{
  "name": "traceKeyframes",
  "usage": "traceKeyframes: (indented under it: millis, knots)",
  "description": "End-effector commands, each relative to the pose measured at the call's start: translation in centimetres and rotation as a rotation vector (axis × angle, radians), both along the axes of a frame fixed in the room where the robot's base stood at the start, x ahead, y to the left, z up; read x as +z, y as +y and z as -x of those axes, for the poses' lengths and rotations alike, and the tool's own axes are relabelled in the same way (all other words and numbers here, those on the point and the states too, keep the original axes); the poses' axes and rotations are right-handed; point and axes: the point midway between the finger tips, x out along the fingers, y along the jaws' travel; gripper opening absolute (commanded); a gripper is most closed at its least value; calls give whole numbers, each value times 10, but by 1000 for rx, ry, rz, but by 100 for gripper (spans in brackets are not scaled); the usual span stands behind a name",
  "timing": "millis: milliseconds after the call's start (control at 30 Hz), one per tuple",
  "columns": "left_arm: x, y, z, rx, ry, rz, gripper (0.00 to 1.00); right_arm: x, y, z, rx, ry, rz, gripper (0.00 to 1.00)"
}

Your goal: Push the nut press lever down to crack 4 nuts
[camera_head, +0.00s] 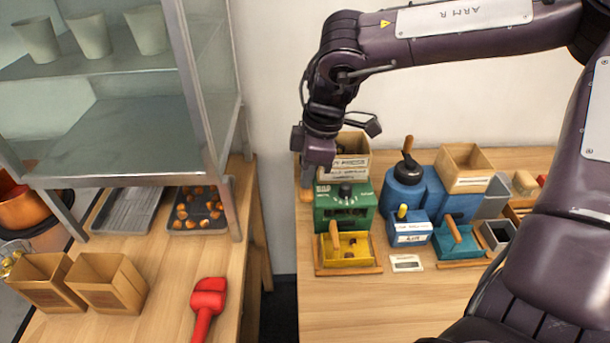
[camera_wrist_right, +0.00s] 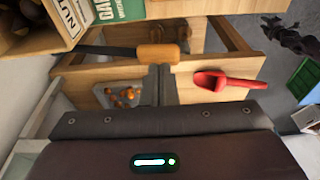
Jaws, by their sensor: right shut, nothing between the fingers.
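The green nut press (camera_head: 345,205) stands on the right table, and part of its green body (camera_wrist_right: 122,10) shows at the top of the right wrist view. Its dark lever (camera_wrist_right: 100,50) ends in an orange wooden handle (camera_wrist_right: 158,53). My right gripper (camera_head: 307,183) is shut and empty, pointing down at the left side of the press. In the right wrist view its fingertips (camera_wrist_right: 160,70) meet the handle's edge; I cannot tell whether they touch. A yellow tray (camera_head: 362,262) with a few brown nuts sits in front of the press. My left gripper is not in view.
Blue machines (camera_head: 405,190), a teal tray (camera_head: 462,250) and a wooden box (camera_head: 465,165) stand right of the press. On the left table are a chestnut tray (camera_head: 186,228), paper bags (camera_head: 110,285) and a red scoop (camera_head: 207,302). A gap separates the tables.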

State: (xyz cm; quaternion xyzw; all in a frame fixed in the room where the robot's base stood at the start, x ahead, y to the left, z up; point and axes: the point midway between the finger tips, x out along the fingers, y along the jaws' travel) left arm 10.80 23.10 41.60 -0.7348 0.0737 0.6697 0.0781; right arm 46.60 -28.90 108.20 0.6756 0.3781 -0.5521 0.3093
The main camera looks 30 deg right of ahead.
Motion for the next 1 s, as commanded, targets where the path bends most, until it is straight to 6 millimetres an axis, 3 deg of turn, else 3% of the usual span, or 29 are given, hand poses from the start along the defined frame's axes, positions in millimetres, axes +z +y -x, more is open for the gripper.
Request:
traceKeyframes:
  millis: [200, 567, 1000]
  knots:
    - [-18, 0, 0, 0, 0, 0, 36, -20, -1, 1, 0, 1, -1, 0]
    - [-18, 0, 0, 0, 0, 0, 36, -21, -2, 1, -1, 1, 1, 0]
    - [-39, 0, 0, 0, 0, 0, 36, -44, -2, 3, -1, 1, 1, 0]
